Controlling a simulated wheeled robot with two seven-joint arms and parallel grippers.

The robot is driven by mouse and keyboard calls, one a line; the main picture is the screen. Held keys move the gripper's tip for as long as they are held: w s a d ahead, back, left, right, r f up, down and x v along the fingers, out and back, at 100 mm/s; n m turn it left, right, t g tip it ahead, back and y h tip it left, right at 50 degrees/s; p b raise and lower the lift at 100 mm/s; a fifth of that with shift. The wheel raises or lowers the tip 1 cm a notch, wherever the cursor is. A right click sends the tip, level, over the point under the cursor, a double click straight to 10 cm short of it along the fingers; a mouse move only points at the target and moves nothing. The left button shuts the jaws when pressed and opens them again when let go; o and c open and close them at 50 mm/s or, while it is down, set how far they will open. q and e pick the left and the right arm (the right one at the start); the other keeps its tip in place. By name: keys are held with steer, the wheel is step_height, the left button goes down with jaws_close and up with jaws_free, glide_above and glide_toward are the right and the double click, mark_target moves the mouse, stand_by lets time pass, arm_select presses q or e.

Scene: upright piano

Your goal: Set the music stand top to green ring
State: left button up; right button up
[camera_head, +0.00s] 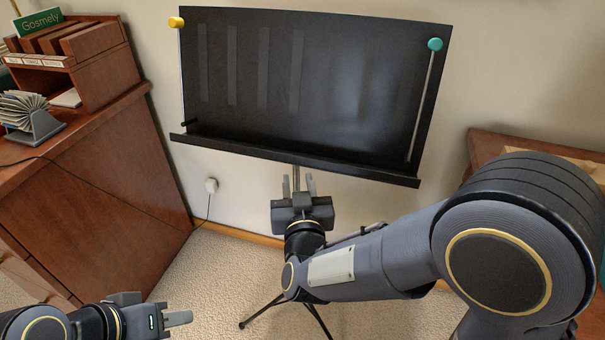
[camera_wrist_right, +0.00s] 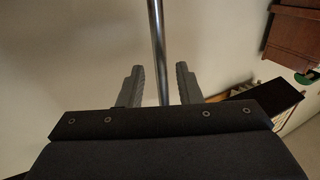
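The music stand's black top (camera_head: 300,85) stands before the wall, tilted, with its lower ledge slanting down to the right. A yellow knob (camera_head: 176,22) is at its upper left, a teal knob (camera_head: 435,44) at its upper right. My right gripper (camera_head: 297,183) is just below the ledge, its fingers open on either side of the metal pole (camera_wrist_right: 158,50). In the right wrist view the right gripper (camera_wrist_right: 159,88) shows gaps between pole and fingers. I see no green ring on the visible pole. My left gripper (camera_head: 165,306) is open and empty at the lower left.
A wooden cabinet (camera_head: 100,200) with a card holder (camera_head: 35,125) and a wooden organizer (camera_head: 75,55) stands at the left. Another wooden piece (camera_head: 485,145) is at the right. Tripod legs (camera_head: 262,311) stand on carpet. A cord runs to a wall plug (camera_head: 211,185).

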mark_target(297, 173)
steer(key=shift+w+a+b, duration=0.2)
steer(key=shift+w+b, duration=0.1)
steer(key=shift+w, duration=1.9)
jaws_close()
